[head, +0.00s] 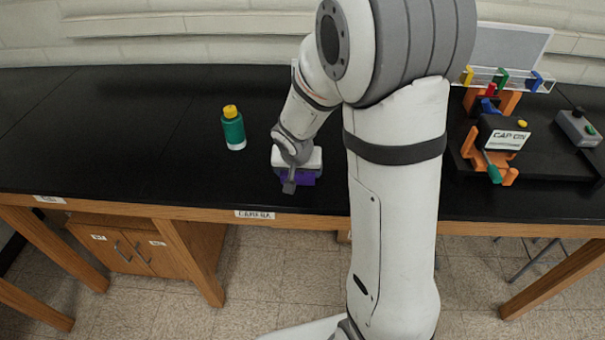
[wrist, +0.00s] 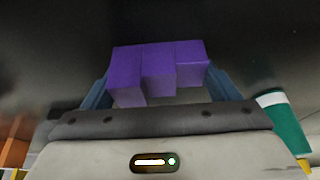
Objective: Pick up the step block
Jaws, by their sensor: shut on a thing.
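The step block is purple with stepped faces. In the wrist view the step block (wrist: 157,70) sits between the two blue-grey fingers of my gripper (wrist: 165,85), which is shut on it. In the head view the purple block (head: 305,180) shows partly at the front of the black bench, left of centre. My gripper (head: 297,170) covers much of it there. I cannot tell whether the block touches the bench top or is held just above it.
A green bottle with a yellow cap (head: 233,128) stands on the black bench (head: 130,130) left of my gripper. An orange and black fixture (head: 495,140) and a grey control box (head: 578,128) stand at the right. The bench's left part is clear.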

